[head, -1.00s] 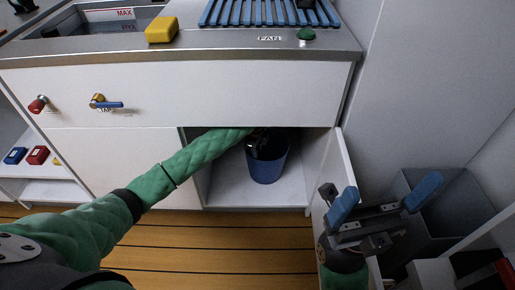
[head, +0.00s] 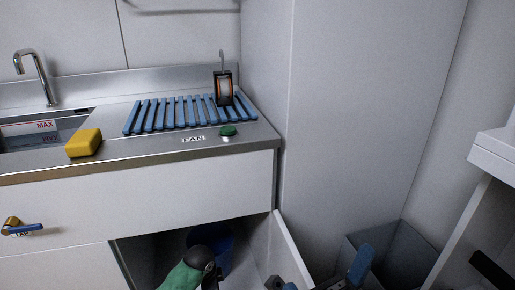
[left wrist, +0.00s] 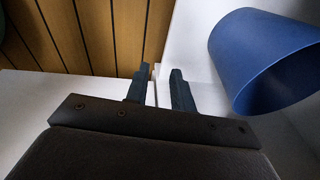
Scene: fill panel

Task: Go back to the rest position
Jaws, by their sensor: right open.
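My left arm reaches into the open cabinet under the counter. In the head view my left gripper (head: 207,268) is mostly hidden beside the blue bucket (head: 226,252). The left wrist view shows its two fingers (left wrist: 158,88) a little apart with nothing between them. The bucket (left wrist: 265,60) stands to their right, apart from them, its mouth turned toward the camera. My right gripper (head: 318,280) is at the bottom edge of the head view, near the open cabinet door (head: 291,248), fingers wide apart and empty, partly cut off.
A yellow sponge (head: 84,143), a blue slatted rack (head: 170,113) and a green knob (head: 228,131) are on the counter (head: 150,152). A grey bin (head: 395,255) stands right of the door. A white shelf (head: 495,150) is at far right.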

